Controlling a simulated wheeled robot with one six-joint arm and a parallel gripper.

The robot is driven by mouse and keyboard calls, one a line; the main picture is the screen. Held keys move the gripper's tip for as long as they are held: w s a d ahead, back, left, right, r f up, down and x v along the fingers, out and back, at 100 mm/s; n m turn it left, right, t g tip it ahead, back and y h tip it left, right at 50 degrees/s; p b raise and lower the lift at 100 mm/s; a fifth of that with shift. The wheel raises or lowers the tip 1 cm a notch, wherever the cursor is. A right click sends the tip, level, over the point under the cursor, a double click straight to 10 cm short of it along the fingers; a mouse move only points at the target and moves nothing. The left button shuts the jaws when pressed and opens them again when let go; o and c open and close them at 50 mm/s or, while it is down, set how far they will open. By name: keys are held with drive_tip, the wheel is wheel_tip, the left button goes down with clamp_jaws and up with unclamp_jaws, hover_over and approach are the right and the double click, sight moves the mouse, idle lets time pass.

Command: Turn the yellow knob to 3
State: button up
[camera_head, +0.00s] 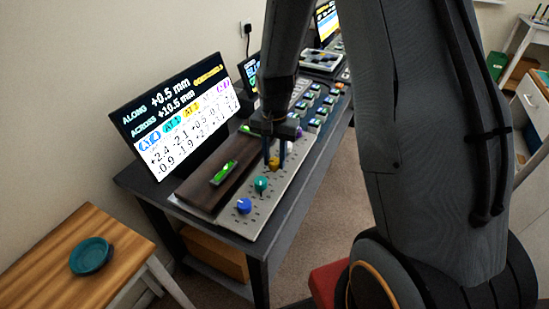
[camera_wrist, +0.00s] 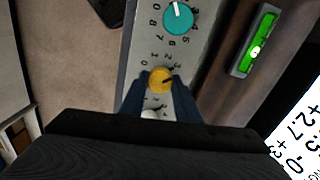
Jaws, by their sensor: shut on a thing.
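The yellow knob (camera_head: 274,163) stands on a grey panel (camera_head: 275,204) in a row of coloured knobs. In the wrist view the yellow knob (camera_wrist: 160,80) has a dark pointer line aimed to the upper right, near a printed 3; the exact alignment is hard to tell. Small numbers ring it, partly hidden by my fingers. My gripper (camera_head: 275,157) comes down from above, with its two blue fingers on either side of the yellow knob. In the wrist view my gripper (camera_wrist: 161,88) is shut on it.
A teal knob (camera_head: 261,184) and a blue knob (camera_head: 244,206) stand nearer on the same panel. A green level (camera_head: 223,173) lies on the dark wooden board (camera_head: 207,190) beside it. A screen (camera_head: 175,115) with numbers stands behind. A teal bowl (camera_head: 91,256) is on a separate wooden table.

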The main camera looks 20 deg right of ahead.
sight(275, 161)
drive_tip(key=shift+w+r, duration=0.1)
drive_tip(key=o, duration=1)
drive_tip(key=shift+o, duration=0.2)
drive_tip(key=shift+r+b, duration=0.95)
drive_tip(key=shift+r, duration=2.9)
drive_tip(key=s+r+n+t, duration=0.1)
drive_tip(key=s+n, duration=0.6)
drive_tip(key=s, duration=0.7)
drive_tip(key=shift+s+a+n+b, duration=0.3)
drive_tip(key=shift+a+n+b, duration=0.05)
drive_tip(key=shift+n+b, duration=0.1)
